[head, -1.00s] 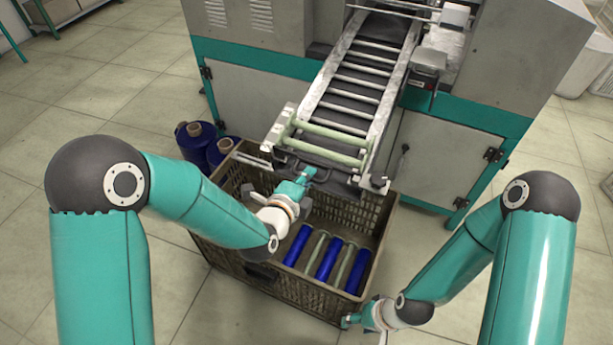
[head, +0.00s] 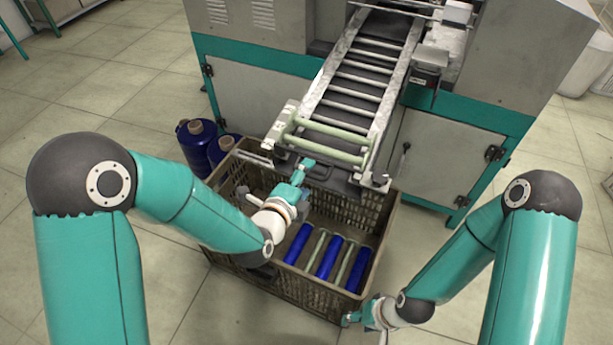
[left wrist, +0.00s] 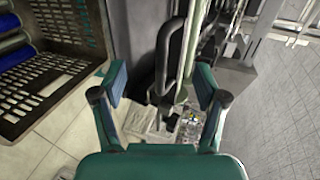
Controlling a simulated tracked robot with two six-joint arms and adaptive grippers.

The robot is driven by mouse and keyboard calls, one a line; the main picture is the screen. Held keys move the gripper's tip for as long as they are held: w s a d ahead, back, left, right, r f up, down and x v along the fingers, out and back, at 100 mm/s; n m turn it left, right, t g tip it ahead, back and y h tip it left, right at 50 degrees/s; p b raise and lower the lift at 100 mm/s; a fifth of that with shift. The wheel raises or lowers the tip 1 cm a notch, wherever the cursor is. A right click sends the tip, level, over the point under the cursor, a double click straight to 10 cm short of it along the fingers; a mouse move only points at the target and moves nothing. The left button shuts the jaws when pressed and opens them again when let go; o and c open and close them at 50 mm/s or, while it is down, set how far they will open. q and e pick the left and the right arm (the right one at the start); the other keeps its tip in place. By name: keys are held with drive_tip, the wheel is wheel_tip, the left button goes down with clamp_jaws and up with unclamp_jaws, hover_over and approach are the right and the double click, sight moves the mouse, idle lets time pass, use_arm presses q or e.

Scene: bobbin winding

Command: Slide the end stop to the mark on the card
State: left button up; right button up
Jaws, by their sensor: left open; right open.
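The sloping roller chute (head: 316,92) ends above the crate, with pale green bobbins (head: 330,134) lying across its lower end. I cannot surely tell the end stop or the card with its mark; a dark metal bracket (head: 318,176) shows under the chute's end. My left gripper (head: 306,165) is open, just below the chute's lower end. In the left wrist view its fingers (left wrist: 162,88) stand wide apart, with a dark grey bar (left wrist: 163,60) between them; contact cannot be told. My right gripper (head: 347,320) is open and low, by the crate's front right corner.
A brown slatted crate (head: 240,250) stands below the chute, holding several blue and pale green bobbins (head: 326,258). Two blue thread cones (head: 197,140) stand on the floor to its left. The grey and teal machine (head: 265,100) fills the back.

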use_arm(q)
drive_tip(key=v, duration=0.6)
drive_tip(key=shift+b, duration=0.35)
drive_tip(key=s+a+f+n+g+y, duration=0.1)
drive_tip(key=s+a+f+n+g, duration=0.15)
drive_tip(key=f, duration=0.35)
drive_tip(key=s+a+f+n+g+y, duration=0.1)
drive_tip(key=a+f+n, duration=0.1)
drive_tip(key=a+f, duration=0.35)
drive_tip(key=s+a+f+n+g+y, duration=0.1)
drive_tip(key=a+f+n+g, duration=0.1)
drive_tip(key=f, duration=0.5)
drive_tip(key=s+d+f+n+g+h, duration=0.1)
drive_tip(key=s+f+n+g, duration=0.35)
drive_tip(key=s+n, duration=0.35)
drive_tip(key=s+d+f+n+g, duration=0.1)
drive_tip(key=s+f+n+g, duration=0.2)
drive_tip(key=s+f+n, duration=0.45)
wheel_tip(320, 180, up, 21)
drive_tip(key=n+p, duration=0.2)
drive_tip(key=p, duration=1.6)
drive_tip(key=shift+w+n, duration=0.3)
drive_tip(key=shift+w, duration=0.15)
